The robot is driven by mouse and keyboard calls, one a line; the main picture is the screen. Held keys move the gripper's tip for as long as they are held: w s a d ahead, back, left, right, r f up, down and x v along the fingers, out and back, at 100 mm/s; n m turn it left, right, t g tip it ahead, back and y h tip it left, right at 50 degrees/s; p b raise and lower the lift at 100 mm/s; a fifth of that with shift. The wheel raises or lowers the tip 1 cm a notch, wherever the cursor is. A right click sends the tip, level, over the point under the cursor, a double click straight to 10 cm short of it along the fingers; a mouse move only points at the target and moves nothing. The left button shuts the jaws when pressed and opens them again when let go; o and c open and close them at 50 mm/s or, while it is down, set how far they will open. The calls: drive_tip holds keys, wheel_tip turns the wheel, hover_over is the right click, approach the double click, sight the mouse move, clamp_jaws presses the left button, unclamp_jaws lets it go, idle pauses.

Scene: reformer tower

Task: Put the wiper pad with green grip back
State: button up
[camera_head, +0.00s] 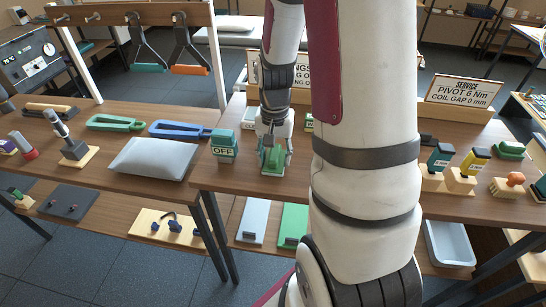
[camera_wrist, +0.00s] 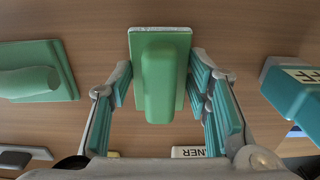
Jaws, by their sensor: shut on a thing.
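The wiper pad with green grip (camera_wrist: 160,75) is in the middle of the wrist view, a green block with a raised green grip and a thin pale edge. My gripper (camera_wrist: 162,85) has its teal-lined fingers on both sides of the pad and is shut on it. In the head view my gripper (camera_head: 273,145) points down at the wooden table, with the green pad (camera_head: 272,158) between its fingers. The pad is at or just above the tabletop; I cannot tell whether it touches.
A teal block marked OFF (camera_head: 224,146) stands close left of my gripper. Another green pad with a grip (camera_wrist: 35,72) lies at the left in the wrist view. A silvery pouch (camera_head: 155,158) lies on the left table. Signs stand behind. My arm hides the table's middle.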

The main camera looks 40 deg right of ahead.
sight(274, 154)
drive_tip(key=o, duration=1)
drive_tip(key=shift+f, duration=0.1)
drive_tip(key=shift+o, duration=0.2)
wheel_tip(274, 154, up, 12)
drive_tip(key=p, duration=0.1)
drive_tip(key=s+a+r+n+t, duration=0.1)
drive_tip(key=s+a+r+n, duration=0.4)
drive_tip(key=s+a, duration=0.2)
drive_tip(key=s+a+r+n+t, duration=0.2)
drive_tip(key=s+a+r+n, duration=0.3)
drive_tip(key=s+a, duration=0.3)
drive_tip(key=shift+s+a+r, duration=0.25)
drive_tip(key=shift+a+r, duration=0.05)
drive_tip(key=shift+a, duration=0.95)
drive_tip(key=shift+r, duration=0.1)
